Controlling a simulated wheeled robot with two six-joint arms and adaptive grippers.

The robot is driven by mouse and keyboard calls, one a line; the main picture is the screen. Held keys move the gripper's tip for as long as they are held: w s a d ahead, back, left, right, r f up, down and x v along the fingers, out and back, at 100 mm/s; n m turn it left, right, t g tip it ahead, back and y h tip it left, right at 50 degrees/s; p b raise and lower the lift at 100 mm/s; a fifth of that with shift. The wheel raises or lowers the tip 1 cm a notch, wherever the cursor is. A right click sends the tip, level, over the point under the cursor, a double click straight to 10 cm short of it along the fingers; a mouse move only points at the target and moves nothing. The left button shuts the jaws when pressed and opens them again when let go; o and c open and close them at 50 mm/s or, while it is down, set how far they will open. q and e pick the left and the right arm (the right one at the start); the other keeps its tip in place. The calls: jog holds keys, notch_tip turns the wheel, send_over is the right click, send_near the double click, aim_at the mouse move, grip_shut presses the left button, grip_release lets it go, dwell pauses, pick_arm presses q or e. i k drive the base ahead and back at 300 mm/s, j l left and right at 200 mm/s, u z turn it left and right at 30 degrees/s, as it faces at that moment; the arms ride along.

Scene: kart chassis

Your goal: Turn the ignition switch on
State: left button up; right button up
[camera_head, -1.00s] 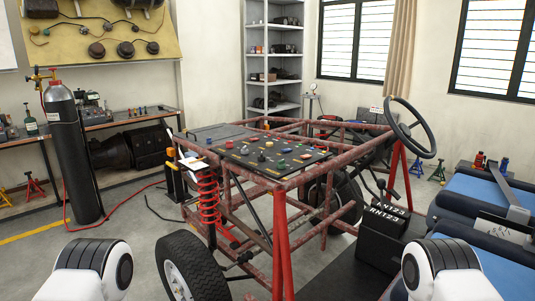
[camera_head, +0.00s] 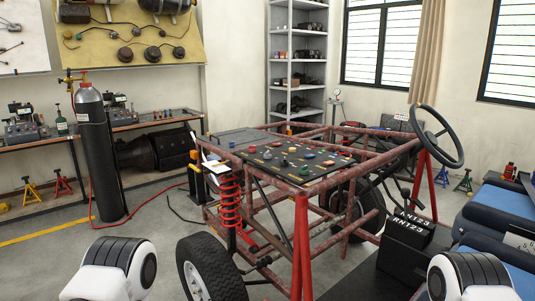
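A black control panel (camera_head: 290,160) with several coloured knobs and buttons lies on top of the red tube chassis (camera_head: 330,185), in the middle of the view. The ignition switch is likely too small to tell apart from the other controls on it. Two white and black parts of my arms show at the bottom left and bottom right. Neither of my grippers is in view.
A front wheel (camera_head: 208,268), a red coil spring (camera_head: 230,203) and the steering wheel (camera_head: 437,136) stick out around the chassis. A black gas cylinder (camera_head: 99,155) stands at the left. Black boxes (camera_head: 407,237) and blue padded benches (camera_head: 500,213) crowd the right.

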aim_at(266, 155)
jog(key=i+j+z, duration=0.1)
jog(key=j, duration=0.25)
jog(key=i+j+z, duration=0.1)
jog(key=i+j, duration=0.2)
jog(key=i+j+z, duration=0.1)
jog(key=j, duration=0.3)
jog(key=i+j+z, duration=0.1)
jog(key=i+j, duration=0.15)
jog(key=i+j+z, duration=0.1)
jog(key=j, duration=0.4)
